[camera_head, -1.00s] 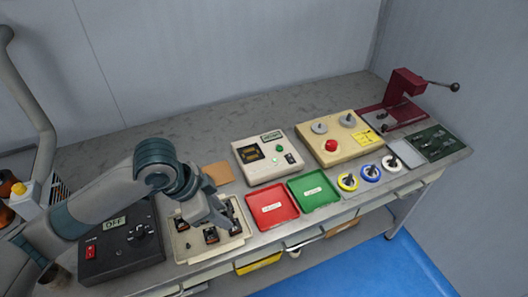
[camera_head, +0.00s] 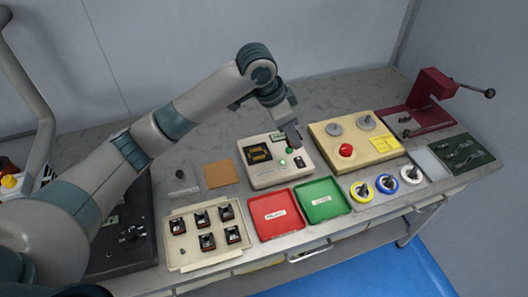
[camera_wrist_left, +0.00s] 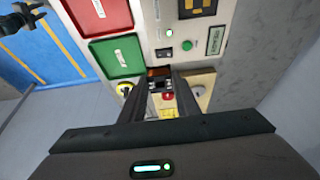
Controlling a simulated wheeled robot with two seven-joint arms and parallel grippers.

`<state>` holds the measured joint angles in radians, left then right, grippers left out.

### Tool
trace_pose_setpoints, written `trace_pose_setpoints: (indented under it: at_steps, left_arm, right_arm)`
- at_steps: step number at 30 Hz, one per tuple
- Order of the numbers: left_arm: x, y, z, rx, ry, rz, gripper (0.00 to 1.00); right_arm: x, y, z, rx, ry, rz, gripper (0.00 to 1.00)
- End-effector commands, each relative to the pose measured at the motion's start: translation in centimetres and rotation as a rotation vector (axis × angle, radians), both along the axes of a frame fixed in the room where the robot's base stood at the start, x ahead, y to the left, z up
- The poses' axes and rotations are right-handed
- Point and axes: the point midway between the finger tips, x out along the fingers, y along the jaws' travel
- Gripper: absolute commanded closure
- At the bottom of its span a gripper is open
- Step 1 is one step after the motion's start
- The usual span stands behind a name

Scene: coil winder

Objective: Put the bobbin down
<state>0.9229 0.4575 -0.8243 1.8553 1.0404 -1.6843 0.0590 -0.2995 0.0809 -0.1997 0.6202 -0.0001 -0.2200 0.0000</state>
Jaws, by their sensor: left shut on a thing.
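Several like bobbins (camera_head: 207,242) sit in the cream tray (camera_head: 180,264) at front left, whose front left place is empty. A dark part, likely my right gripper (camera_wrist_left: 22,14), shows at the left wrist view's top left corner.
A red tray (camera_head: 275,228) and a green tray (camera_head: 320,212) lie in front of the tester. A beige box with a red button (camera_head: 345,150) stands to its right. Wire spools (camera_head: 387,184) and a maroon press (camera_head: 425,95) are farther right. A brown pad (camera_head: 220,174) lies left.

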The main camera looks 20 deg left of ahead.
Motion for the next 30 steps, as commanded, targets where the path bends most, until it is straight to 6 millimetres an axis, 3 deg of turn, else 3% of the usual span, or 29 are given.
trace_pose_setpoints:
  at_steps: [11,30]
  left_arm:
    - [0.2,0.8,-0.4,0.001,0.002,0.002,0.93]
    - [3.0,10.5,-6.4,0.001,0.003,0.001,0.93]
  right_arm:
    - [0.0,0.0,0.3,0.0,0.0,0.0,0.69]
    - [-0.1,0.1,3.6,0.001,0.001,0.0,0.69]
